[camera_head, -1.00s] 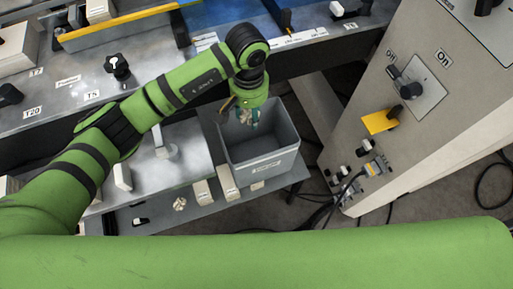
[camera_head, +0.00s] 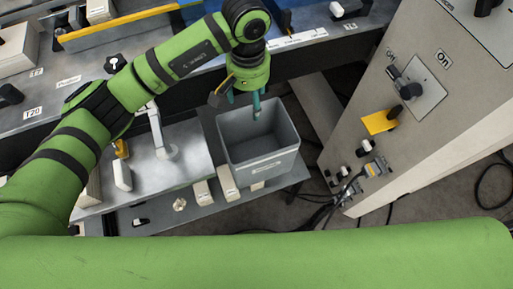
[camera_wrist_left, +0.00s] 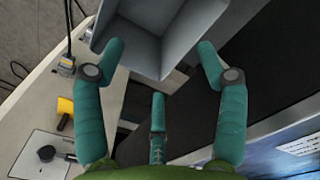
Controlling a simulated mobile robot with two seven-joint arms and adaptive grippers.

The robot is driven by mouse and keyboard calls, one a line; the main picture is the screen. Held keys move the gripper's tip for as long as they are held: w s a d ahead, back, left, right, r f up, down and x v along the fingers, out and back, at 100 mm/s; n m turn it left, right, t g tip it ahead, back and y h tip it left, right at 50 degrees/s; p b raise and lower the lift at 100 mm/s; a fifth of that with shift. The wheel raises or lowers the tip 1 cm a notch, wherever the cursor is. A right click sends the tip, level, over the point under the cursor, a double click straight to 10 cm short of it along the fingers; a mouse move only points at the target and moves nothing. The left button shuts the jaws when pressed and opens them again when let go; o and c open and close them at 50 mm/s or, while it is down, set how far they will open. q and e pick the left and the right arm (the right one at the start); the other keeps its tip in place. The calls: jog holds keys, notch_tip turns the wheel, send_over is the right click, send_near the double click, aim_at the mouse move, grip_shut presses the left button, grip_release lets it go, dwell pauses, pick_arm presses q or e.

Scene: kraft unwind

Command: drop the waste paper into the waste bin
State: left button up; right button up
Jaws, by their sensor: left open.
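The grey waste bin (camera_head: 272,164) stands upright on a low ledge right of the centre in the head view. My left gripper (camera_head: 246,103) is above the bin's back rim, fingers spread and pointing down. In the left wrist view, the open left gripper (camera_wrist_left: 160,62) has nothing between its fingers, and the bin (camera_wrist_left: 132,46) shows just beyond the fingertips. The waste paper is not visible in the gripper. No paper shows in the visible part of the bin, and part of its inside is hidden. My right gripper is not in view.
A beige cabinet (camera_head: 425,150) with switches and a yellow plate (camera_head: 380,121) stands right of the bin. Several small pale blocks (camera_head: 228,182) line the ledge at the bin's left. A metal lever (camera_head: 160,135) rises left of it. Cables (camera_head: 325,212) lie on the floor.

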pick_arm(q)
notch_tip(320, 180, up, 6)
jog(key=shift+f, duration=0.1)
dwell(0.6)
